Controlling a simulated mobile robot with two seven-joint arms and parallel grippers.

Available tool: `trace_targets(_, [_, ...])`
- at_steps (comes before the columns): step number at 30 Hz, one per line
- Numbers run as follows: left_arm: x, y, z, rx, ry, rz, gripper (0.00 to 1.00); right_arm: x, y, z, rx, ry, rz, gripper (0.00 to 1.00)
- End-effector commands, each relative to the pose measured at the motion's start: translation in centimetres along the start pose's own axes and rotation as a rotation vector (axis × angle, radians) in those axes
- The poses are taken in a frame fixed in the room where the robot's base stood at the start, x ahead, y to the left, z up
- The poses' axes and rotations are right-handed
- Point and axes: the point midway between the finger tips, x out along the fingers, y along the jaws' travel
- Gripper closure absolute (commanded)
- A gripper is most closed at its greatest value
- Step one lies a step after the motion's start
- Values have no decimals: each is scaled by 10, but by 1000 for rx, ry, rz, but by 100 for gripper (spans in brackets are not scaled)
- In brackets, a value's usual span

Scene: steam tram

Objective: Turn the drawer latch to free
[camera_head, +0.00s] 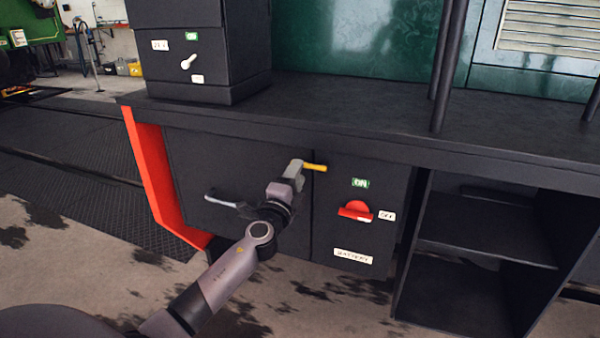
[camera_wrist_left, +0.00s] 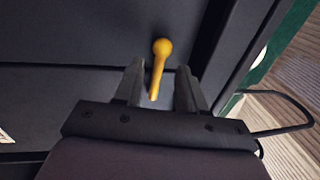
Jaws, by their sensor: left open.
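The drawer latch (camera_head: 316,167) is a small yellow lever with a rounded end, near the top of the dark cabinet front. In the head view it sticks out to the right of my left gripper (camera_head: 296,171), which hides its other end. In the left wrist view the latch (camera_wrist_left: 161,55) shows between the two spread fingers of my left gripper (camera_wrist_left: 160,74), with gaps on both sides. The left gripper is open and holds nothing. The drawer front (camera_head: 195,165) has a silver bar handle (camera_head: 222,201), partly hidden by my arm. My right gripper is out of view.
Right of the latch is a red battery switch (camera_head: 355,211) with ON and OFF labels. A dark countertop (camera_head: 340,115) overhangs the fronts. Open shelves (camera_head: 485,240) stand at the right. A box with a white switch (camera_head: 188,62) sits on the countertop.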

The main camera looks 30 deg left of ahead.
Motion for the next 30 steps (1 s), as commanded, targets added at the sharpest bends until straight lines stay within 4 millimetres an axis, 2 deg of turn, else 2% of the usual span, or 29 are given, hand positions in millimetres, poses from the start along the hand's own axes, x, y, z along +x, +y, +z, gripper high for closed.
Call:
trace_targets(6, [17, 1, -1, 0, 2, 0, 60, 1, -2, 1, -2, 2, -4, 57])
trace_targets(17, [20, 0, -1, -1, 2, 1, 60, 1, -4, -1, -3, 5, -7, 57])
trace_targets(21, [20, 1, 0, -1, 1, 1, 100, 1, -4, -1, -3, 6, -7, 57])
trace_targets(30, [20, 1, 2, 0, -5, 0, 100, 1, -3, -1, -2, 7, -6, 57])
